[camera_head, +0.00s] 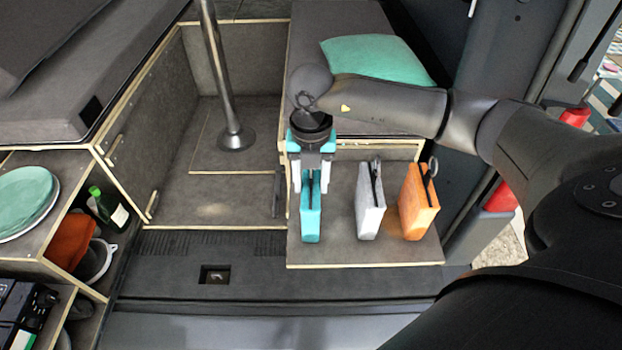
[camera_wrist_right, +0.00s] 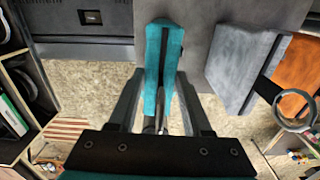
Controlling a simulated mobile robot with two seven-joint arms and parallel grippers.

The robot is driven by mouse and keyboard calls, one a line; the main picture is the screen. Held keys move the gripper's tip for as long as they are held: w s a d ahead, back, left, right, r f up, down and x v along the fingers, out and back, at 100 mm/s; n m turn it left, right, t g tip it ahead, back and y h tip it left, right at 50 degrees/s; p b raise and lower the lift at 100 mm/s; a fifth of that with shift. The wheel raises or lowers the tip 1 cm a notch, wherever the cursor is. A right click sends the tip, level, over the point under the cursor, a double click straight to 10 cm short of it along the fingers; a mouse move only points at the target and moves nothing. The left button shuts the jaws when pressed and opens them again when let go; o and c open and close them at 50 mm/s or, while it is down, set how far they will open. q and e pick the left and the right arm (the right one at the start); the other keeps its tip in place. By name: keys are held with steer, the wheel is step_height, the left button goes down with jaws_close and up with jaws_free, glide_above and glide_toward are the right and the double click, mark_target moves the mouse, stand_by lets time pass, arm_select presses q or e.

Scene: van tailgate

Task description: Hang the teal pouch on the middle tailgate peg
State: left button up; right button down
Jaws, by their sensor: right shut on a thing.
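The teal pouch (camera_head: 311,218) is upright at the left end of the grey wood-edged board (camera_head: 340,252). My right gripper (camera_head: 311,172) comes down from above and is shut on its top part. In the right wrist view the pouch (camera_wrist_right: 163,50) shows between the two fingers (camera_wrist_right: 161,95). I cannot tell whether its bottom touches the board. I cannot make out the tailgate pegs in either view. My left gripper is not in view.
A grey pouch (camera_head: 369,212) and an orange pouch (camera_head: 415,208), each with a dark strap and a ring, stand to the right on the board. A metal post (camera_head: 222,70) rises at the left. A teal cushion (camera_head: 378,58) lies behind my right arm.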

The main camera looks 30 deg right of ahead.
steer(key=shift+c, duration=1.7)
jaws_free()
steer(key=shift+f, duration=0.1)
step_height(320, 180, up, 14)
steer(key=shift+f+b, duration=0.15)
steer(key=shift+b, duration=0.65)
steer(key=shift+r, duration=0.8)
